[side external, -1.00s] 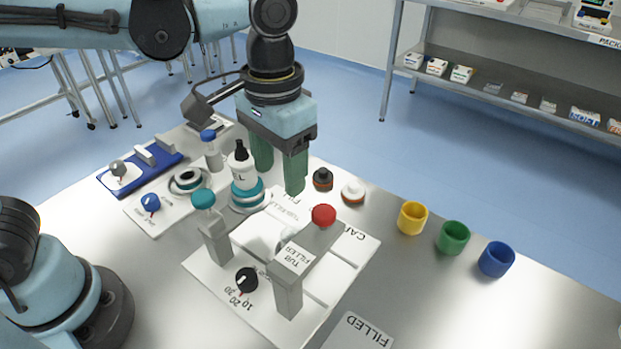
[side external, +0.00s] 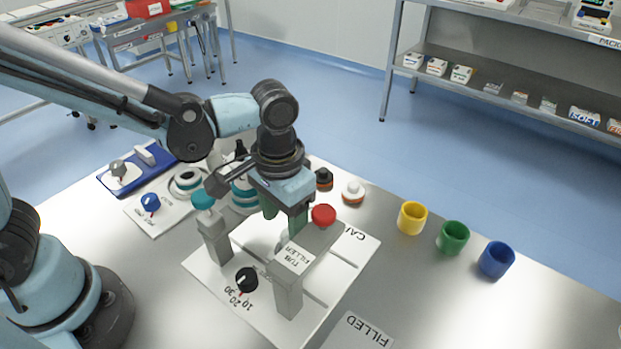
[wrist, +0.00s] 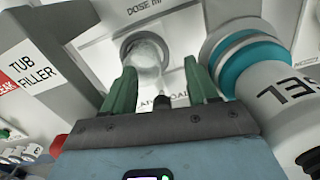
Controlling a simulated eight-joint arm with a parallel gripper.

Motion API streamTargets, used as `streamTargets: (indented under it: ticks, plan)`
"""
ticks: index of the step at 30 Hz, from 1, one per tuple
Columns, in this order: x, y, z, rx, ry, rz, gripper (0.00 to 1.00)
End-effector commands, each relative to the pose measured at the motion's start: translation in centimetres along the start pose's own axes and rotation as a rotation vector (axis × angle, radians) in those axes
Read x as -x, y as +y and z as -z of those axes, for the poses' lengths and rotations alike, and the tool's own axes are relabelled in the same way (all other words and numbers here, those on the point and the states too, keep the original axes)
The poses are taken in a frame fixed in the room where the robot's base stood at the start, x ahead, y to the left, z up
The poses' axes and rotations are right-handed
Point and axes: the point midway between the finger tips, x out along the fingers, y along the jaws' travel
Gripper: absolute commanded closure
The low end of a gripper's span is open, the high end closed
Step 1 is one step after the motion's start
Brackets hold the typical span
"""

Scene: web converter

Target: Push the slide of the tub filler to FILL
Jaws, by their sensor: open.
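The tub filler is a white plate (side external: 225,280) with grey posts, a black dial (side external: 246,279) marked 10, 20, 30, a red knob (side external: 323,215) and a "TUB FILLER" label (side external: 297,257). The label also shows at the left of the wrist view (wrist: 35,72). My gripper (side external: 285,213) is low over the far side of the filler, behind the label block. In the wrist view its green fingers (wrist: 161,88) are apart. A pale rounded thing (wrist: 147,55) and a small dark tip (wrist: 162,102) show between them. I cannot make out the slide or its FILL mark.
In the wrist view a white bottle (wrist: 290,110) and a teal ring (wrist: 235,62) are close right of my fingers. A teal knob (side external: 203,198) tops the left post. Yellow (side external: 412,217), green (side external: 452,237) and blue (side external: 496,259) cups stand right, with clear table around them.

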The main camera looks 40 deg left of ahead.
Motion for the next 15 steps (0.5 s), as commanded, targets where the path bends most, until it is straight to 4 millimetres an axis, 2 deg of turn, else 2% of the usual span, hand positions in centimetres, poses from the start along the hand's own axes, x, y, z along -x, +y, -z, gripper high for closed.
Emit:
streamTargets:
  ticks: [15]
  plan:
    - [7.4,0.0,-0.1,0.000,0.000,0.000,0.42]
